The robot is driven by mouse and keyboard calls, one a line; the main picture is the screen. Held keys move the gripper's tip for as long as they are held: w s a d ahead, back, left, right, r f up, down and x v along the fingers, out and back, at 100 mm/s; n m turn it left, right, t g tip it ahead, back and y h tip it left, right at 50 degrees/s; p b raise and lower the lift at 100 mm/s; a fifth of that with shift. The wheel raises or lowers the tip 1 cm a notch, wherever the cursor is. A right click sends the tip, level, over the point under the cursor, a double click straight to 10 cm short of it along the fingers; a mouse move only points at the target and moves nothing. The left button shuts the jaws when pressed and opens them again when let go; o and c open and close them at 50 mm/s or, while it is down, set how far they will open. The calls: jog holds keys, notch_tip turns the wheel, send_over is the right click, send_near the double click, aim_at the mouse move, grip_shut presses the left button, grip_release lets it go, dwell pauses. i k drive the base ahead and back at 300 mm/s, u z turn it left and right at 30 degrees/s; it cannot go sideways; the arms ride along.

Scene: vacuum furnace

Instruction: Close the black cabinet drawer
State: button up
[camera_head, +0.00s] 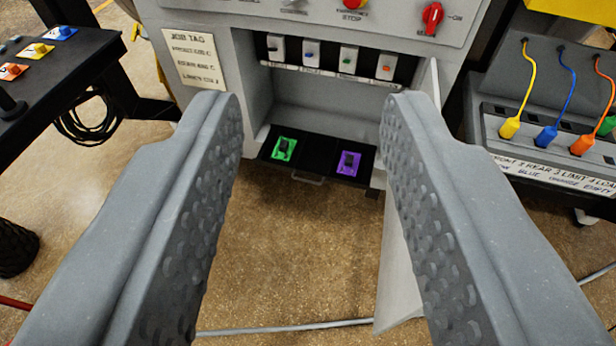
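The black drawer (318,160) sits low in the grey cabinet (225,70), straight ahead between my fingers. It appears to stick out a little from the cabinet. A green block (284,148) and a purple block (348,163), each with a dark top, lie in it. A small handle (308,178) shows under its front edge. My gripper (310,115) is wide open and empty. Its grey studded fingers are on either side of the drawer in the picture and do not visibly touch it. The fingers hide parts of the cabinet's sides.
A light grey door panel (400,265) hangs open behind the right finger. A black table (75,85) with coloured tags stands at left. A cart (545,150) with yellow, blue and orange plugs stands at right. A pale cable (285,328) lies on otherwise clear floor.

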aim_at(314, 155)
jog(key=u, duration=0.05)
jog(key=i, duration=1)
jog(key=z, duration=0.1)
